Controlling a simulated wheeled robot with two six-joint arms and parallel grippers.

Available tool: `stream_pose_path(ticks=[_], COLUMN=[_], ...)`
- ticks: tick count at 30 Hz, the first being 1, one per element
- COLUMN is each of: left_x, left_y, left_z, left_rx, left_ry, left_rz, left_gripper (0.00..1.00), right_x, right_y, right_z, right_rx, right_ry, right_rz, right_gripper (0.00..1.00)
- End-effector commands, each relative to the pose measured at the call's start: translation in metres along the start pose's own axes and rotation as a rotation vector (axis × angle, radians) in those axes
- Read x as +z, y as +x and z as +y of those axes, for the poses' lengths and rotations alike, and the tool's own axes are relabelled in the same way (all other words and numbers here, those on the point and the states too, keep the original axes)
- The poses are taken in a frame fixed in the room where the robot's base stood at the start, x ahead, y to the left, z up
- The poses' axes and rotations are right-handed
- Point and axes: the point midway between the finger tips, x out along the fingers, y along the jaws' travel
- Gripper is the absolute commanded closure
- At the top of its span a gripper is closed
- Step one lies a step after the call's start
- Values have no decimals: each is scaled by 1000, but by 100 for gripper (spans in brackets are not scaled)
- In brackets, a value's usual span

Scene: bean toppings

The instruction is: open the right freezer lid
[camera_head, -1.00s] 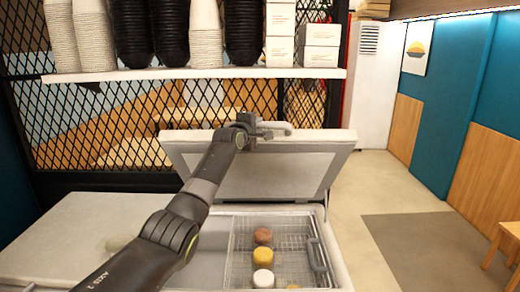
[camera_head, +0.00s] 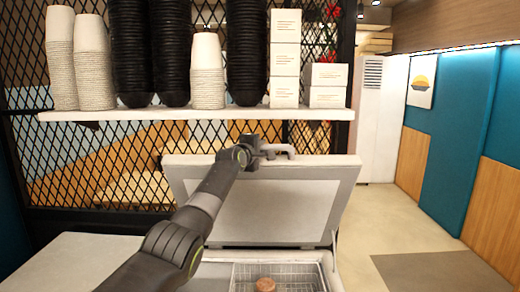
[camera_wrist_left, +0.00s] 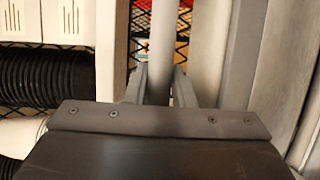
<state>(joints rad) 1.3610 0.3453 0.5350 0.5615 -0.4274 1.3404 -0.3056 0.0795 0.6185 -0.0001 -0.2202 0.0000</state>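The right freezer lid (camera_head: 268,212) stands raised and steeply tilted at the back of the freezer's right side, its pale grey inner face towards me. A grey bar handle (camera_head: 279,149) is at its top edge. My left gripper (camera_head: 262,151) is at this handle, its arm crossing in front of the lid's left part. In the left wrist view, the gripper's fingers (camera_wrist_left: 160,82) sit close on both sides of the handle bar (camera_wrist_left: 161,45) and appear shut on it. My right gripper is not in view.
Below the lid, the opening shows a wire basket (camera_head: 300,274) with a brown round tub (camera_head: 265,285). The closed left freezer top (camera_head: 70,262) is at left. Above, a shelf (camera_head: 200,115) carries cup stacks, black bowls and white boxes. Open floor (camera_head: 375,222) lies to the right.

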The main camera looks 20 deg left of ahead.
Motion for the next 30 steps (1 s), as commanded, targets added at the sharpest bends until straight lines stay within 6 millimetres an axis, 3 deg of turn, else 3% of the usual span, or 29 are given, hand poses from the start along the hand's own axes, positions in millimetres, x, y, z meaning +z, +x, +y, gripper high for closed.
stream_pose_path(ticks=[5, 19, 30], left_x=[0, 0, 0], left_y=[0, -4, -28], left_z=[-3, -4, -4], left_rx=[-5, -3, -1], left_ry=[-1, 0, 2], left_rz=[-1, -3, -1], left_gripper=[57, 57, 57], right_x=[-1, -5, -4], right_y=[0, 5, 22], right_z=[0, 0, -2], right_rx=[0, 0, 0], right_ry=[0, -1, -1], right_rz=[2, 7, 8], right_gripper=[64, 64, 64])
